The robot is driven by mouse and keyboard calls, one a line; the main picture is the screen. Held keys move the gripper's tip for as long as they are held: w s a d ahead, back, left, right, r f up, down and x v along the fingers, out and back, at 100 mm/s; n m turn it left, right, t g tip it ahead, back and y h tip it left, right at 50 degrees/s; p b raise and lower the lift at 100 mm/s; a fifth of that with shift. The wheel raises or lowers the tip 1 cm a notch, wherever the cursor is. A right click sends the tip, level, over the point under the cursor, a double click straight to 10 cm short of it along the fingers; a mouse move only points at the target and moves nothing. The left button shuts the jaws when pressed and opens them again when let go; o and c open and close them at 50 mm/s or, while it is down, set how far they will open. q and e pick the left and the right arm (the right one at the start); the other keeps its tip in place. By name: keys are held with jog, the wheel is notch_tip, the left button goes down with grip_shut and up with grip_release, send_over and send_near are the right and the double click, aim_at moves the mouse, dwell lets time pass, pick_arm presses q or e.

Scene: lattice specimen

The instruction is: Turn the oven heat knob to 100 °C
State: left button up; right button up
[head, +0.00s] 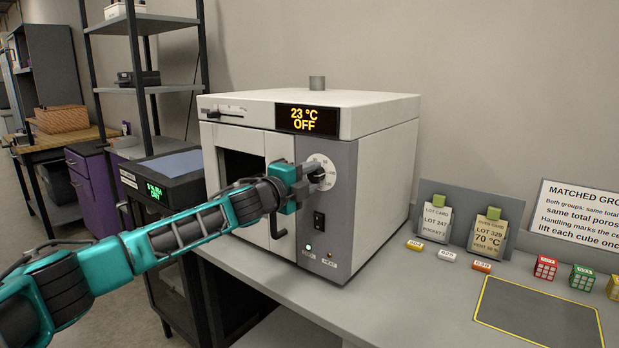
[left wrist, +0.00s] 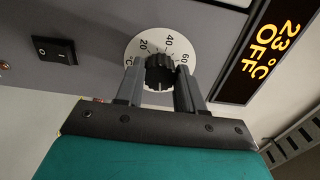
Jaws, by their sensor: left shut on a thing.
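The white oven (head: 376,165) stands on the grey bench, its display (head: 306,120) reading 23 °C OFF. The black ribbed heat knob (left wrist: 160,72) sits on a white dial (left wrist: 136,48) marked 20, 40 and 60 in the left wrist view. In the head view the dial (head: 328,165) shows beside my gripper, with the knob mostly hidden. My left gripper (head: 312,172) is at the front panel; in the left wrist view its two fingers (left wrist: 159,84) are shut on the knob's sides. The knob's pointer mark cannot be made out. My right gripper is not in view.
A black rocker switch (head: 319,221) and two small lamps, one lit green (head: 308,247), lie below the dial. A curved door handle (head: 277,222) hangs left of them. Cards, labels and several coloured cubes (head: 545,267) stand at the right. A dark framed mat (head: 540,318) lies in front.

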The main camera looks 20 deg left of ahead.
pick_arm(q)
jog(key=shift+r, duration=0.1)
dwell(0.4)
jog(key=o, duration=1)
jog(key=shift+o, duration=0.2)
jog(key=b+v, duration=0.1)
jog(key=v, duration=1.2)
